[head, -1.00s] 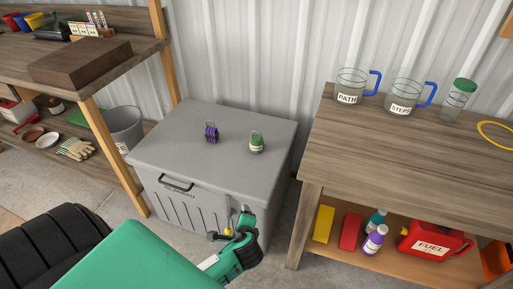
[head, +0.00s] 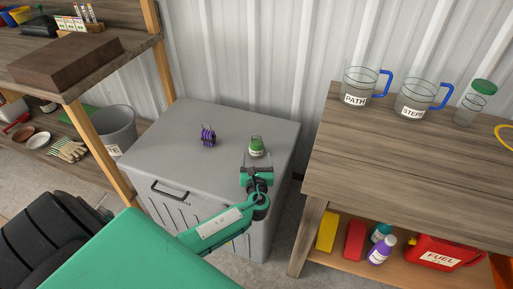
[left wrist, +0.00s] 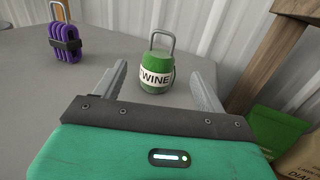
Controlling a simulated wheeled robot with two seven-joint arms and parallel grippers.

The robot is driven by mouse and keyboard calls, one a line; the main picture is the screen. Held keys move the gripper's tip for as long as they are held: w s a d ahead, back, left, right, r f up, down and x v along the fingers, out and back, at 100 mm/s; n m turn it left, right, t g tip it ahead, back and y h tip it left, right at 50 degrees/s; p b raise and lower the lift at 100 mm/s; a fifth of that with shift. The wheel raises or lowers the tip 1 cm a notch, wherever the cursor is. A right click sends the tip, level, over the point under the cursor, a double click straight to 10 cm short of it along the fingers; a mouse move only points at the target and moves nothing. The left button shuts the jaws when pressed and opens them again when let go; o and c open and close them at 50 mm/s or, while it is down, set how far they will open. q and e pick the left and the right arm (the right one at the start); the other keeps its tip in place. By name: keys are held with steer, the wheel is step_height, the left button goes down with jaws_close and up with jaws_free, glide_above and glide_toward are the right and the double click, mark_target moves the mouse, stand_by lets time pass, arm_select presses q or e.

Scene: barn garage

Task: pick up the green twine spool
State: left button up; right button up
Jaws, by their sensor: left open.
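The green twine spool (head: 257,147) stands upright on the grey lid of the storage box (head: 180,140), towards its right side. My left gripper (head: 257,165) is just in front of the spool. In the left wrist view its two fingers (left wrist: 160,88) are spread apart, one on each side of the spool's near side, with nothing held. My right gripper is not in view.
A purple coiled item (head: 208,135) with a loop stands left of the spool on the same lid. A wooden workbench (head: 420,160) with labelled jugs stands to the right. A shelf unit (head: 130,40) and a grey bucket (head: 112,128) are at the left. Corrugated wall rises behind.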

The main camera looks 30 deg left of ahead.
mark_target(257, 148)
arm_select(q)
steer(key=x, duration=0.3)
steer(key=shift+f, duration=0.2)
steer(key=shift+w+a+r, duration=0.1)
steer(key=shift+w+a, duration=0.2)
steer(key=shift+w, duration=0.15)
steer(key=x, duration=0.1)
steer(key=b+x, duration=0.1)
steer(key=x, duration=0.3)
steer(key=shift+f, duration=0.3)
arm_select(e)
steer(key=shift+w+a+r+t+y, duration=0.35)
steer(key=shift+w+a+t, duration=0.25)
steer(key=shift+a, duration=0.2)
arm_select(q)
steer(key=shift+c, duration=0.2)
steer(key=c, duration=1.1)
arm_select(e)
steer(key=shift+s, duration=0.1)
